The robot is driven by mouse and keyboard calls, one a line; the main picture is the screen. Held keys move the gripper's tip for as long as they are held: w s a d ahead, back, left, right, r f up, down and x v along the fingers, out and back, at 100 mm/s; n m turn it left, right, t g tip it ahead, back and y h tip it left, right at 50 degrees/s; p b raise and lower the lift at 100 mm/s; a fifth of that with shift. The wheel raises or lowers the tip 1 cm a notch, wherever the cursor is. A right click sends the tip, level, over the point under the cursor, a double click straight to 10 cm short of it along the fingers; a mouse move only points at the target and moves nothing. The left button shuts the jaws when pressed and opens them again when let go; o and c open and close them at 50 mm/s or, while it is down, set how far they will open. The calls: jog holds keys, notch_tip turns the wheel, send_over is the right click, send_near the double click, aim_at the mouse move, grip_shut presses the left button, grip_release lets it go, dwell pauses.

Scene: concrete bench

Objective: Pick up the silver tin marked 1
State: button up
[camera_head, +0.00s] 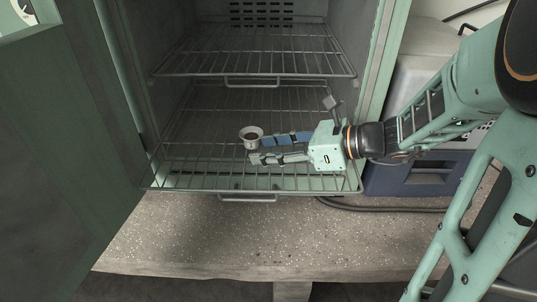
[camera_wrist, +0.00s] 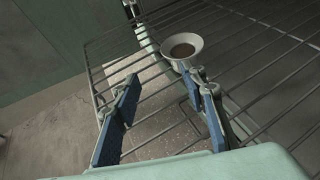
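A small pale grey tin with a flared rim and a dark brownish inside (camera_head: 251,135) stands upright on the lower wire shelf of the open cabinet. It also shows in the wrist view (camera_wrist: 181,48), just past the tip of the right-hand finger. No number can be read on it. My gripper (camera_head: 261,149) reaches in from the right, low over the same shelf. Its two blue-padded fingers (camera_wrist: 162,78) are spread, with only shelf wires and the bench seen between them. The tin is beyond the fingertips, not between them; I cannot tell whether the finger touches it.
The lower wire shelf (camera_head: 215,173) is otherwise empty. Another wire shelf (camera_head: 255,63) is above it. The green cabinet door (camera_head: 50,150) stands open at left. A blue-grey box (camera_head: 415,175) sits right of the cabinet. The speckled bench (camera_head: 250,235) is clear in front.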

jog(key=o, duration=0.4)
jog(key=v, duration=0.3)
jog(key=p+v, duration=0.1)
jog(key=v, duration=0.6)
jog(key=shift+w+d+p, duration=0.15)
jog(key=shift+w+p, duration=0.15)
jog(key=shift+w, duration=0.1)
jog(key=shift+s+d, duration=0.15)
jog(key=shift+d, duration=0.1)
jog(key=shift+c, duration=0.5)
jog(key=shift+r, duration=0.15)
